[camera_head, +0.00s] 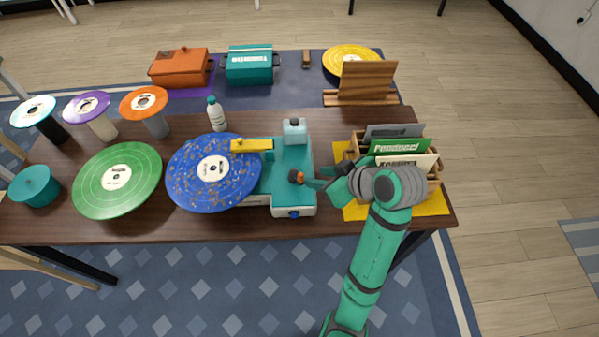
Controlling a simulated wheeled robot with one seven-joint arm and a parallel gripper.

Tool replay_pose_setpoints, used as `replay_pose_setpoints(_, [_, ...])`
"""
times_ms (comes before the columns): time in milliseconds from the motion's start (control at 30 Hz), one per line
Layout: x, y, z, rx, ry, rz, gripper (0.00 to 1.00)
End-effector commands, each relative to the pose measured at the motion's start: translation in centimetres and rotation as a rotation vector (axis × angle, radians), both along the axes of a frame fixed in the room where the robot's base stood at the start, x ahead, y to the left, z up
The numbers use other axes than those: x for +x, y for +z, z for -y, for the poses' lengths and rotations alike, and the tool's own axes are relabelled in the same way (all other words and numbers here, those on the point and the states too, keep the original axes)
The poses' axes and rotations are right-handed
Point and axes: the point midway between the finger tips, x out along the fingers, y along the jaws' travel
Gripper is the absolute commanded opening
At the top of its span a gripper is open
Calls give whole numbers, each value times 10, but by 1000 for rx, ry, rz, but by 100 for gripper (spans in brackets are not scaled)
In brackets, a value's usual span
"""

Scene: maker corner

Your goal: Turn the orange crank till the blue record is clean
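The blue record (190,182) lies flat on the left side of the teal and white cleaning machine (295,158), with many brownish specks over its surface. A yellow arm (251,145) on the machine reaches over the record's upper right part. The orange crank (299,174) shows as a small orange piece with dark parts on the machine's top. My gripper (309,181) comes in from the right, its tip at the crank. The view is too small to tell whether the fingers are closed around the crank or only beside it.
A green record (90,185) lies left of the blue one. A white and teal bottle (216,114) stands behind. A wooden crate (436,180) of sleeves sits on a yellow mat (432,206), close under my arm. An orange box (180,70) and teal box (247,66) stand farther back.

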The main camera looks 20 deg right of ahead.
Motion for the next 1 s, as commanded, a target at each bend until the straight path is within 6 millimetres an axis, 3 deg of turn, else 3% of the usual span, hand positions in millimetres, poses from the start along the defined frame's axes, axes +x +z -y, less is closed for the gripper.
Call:
replay_pose_setpoints(267, [15, -17, -8, 4, 2, 0, 33])
replay_pose_setpoints(700, [61, -66, -27, 3, 1, -1, 33])
replay_pose_setpoints(1000, [69, -75, -31, 2, 1, 0, 33])
